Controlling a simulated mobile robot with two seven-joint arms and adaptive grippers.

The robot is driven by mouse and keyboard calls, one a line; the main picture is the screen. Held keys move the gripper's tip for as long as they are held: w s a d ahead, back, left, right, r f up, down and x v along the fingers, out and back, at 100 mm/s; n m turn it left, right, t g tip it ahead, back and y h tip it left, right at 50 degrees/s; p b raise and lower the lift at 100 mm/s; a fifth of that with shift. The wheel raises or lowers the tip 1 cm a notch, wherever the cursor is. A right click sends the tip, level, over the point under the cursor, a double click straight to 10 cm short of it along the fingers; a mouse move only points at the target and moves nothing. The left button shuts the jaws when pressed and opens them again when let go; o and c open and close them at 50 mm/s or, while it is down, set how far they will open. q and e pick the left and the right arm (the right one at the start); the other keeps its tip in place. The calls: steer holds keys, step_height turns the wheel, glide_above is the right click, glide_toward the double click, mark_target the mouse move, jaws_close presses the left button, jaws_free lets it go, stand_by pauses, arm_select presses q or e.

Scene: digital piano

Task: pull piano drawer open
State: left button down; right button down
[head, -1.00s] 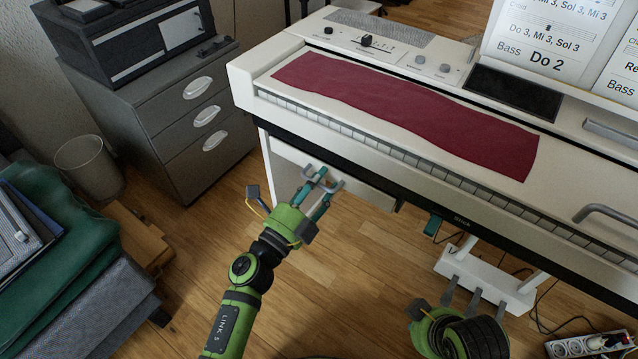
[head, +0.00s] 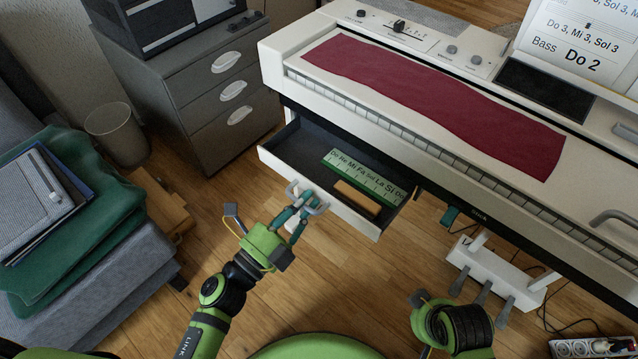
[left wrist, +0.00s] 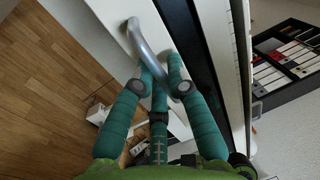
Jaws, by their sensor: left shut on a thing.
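The white piano drawer (head: 352,220) stands pulled out under the left part of the digital piano (head: 283,52), with its dark inside showing. My left gripper (head: 303,203) is at the drawer's front, shut on the grey curved drawer handle (head: 320,208). In the left wrist view the teal fingers (left wrist: 162,82) close around the handle (left wrist: 143,45), against the white drawer front. My right arm's green and black end shows at the lower right of the head view; its fingers are hidden.
In the drawer lie a green note strip (head: 362,176) and a tan block (head: 357,198). A grey cabinet (head: 190,95) and a bin (head: 117,135) stand left. A padded bench (head: 105,285) is at lower left. Piano pedals (head: 483,293) stand right. Wooden floor before the drawer is clear.

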arm_select(q)
steer(key=c, duration=1.2)
jaws_free()
steer(key=v, duration=1.2)
steer(key=shift+s, duration=0.1)
